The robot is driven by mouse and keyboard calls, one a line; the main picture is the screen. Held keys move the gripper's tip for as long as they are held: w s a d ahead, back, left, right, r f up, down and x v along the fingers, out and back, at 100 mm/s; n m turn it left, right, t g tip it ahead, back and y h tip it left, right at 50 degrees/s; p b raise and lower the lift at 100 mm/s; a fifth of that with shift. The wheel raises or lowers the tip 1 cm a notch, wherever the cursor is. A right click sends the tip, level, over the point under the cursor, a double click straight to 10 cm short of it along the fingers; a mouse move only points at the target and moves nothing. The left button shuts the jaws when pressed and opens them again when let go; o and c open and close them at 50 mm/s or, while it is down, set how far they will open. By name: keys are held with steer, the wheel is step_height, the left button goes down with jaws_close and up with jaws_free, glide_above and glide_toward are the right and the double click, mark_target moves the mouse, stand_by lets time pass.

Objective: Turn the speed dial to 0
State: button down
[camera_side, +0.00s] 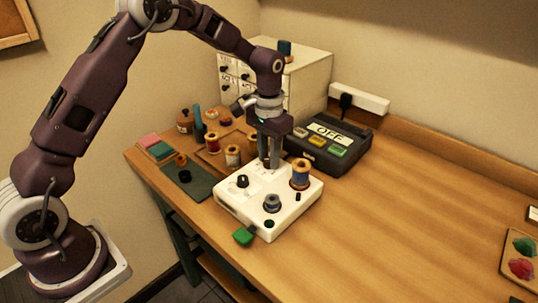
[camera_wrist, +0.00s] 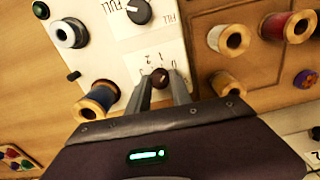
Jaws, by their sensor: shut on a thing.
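The speed dial (camera_wrist: 160,77) is a small dark brown knob on the white unit, with a printed scale around it that includes 0, 1 and 2. My gripper (camera_wrist: 161,82) has its fingers on either side of the knob, shut on it. In the side view my gripper (camera_side: 269,164) points straight down at the back of the white unit (camera_side: 235,204), and its fingers hide the dial. The dial's exact pointer setting is too small to tell.
Several spools lie left. The table's right side is mostly clear.

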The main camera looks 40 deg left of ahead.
steer(key=shift+r+m, duration=0.1)
steer(key=shift+m, duration=1.8)
steer(key=c, duration=1.1)
jaws_free()
steer(key=shift+c, duration=0.2)
step_height(320, 180, up, 7)
